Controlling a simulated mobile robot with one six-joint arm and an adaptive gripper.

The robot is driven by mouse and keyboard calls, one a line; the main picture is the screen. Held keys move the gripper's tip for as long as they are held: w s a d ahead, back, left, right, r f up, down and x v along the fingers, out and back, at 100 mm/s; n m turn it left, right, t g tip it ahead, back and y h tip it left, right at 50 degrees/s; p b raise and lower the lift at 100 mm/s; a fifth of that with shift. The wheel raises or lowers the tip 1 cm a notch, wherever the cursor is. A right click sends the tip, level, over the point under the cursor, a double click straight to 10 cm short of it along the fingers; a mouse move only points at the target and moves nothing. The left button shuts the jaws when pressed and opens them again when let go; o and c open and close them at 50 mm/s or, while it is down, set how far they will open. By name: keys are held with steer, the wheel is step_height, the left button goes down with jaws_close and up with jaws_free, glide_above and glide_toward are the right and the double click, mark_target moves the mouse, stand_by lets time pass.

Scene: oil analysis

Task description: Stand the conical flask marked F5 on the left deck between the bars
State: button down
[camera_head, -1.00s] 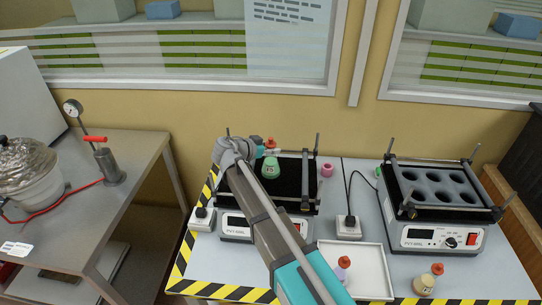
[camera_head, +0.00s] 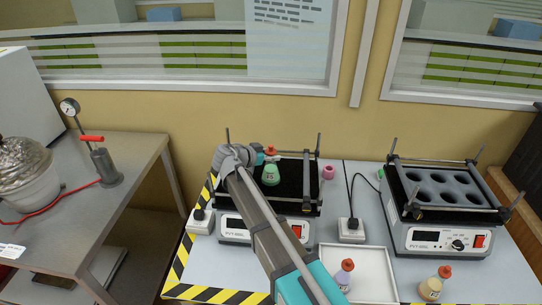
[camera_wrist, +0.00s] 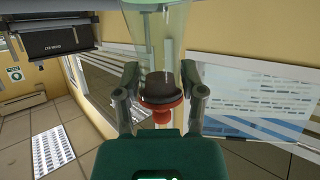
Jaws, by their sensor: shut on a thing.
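The conical flask marked F5 (camera_head: 271,175) has green liquid and a red stopper. It is upright over the black left deck (camera_head: 293,190), between the bars. I cannot tell whether its base touches the deck. My gripper (camera_head: 262,154) is shut on the flask's neck just below the stopper. In the wrist view my gripper (camera_wrist: 158,98) has a finger on each side of the neck, and the red stopper (camera_wrist: 161,112) shows close to the palm. My arm covers the deck's left part.
A second shaker (camera_head: 450,205) with a holed grey deck stands at the right. A white tray (camera_head: 375,270) holds a purple flask (camera_head: 344,275). A yellow flask (camera_head: 430,288) stands to its right. A small pink item (camera_head: 328,172) sits beside the left deck.

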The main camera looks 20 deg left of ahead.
steer(key=shift+f, duration=0.15)
steer(key=shift+c, duration=0.9)
jaws_free()
steer(key=shift+s+r, duration=0.1)
steer(key=shift+r, duration=0.15)
steer(key=shift+s+a+r+p, duration=0.2)
steer(key=shift+s+a+p, duration=0.05)
steer(key=shift+s+p, duration=0.05)
steer(key=p+v, duration=0.4)
steer(key=v, duration=0.7)
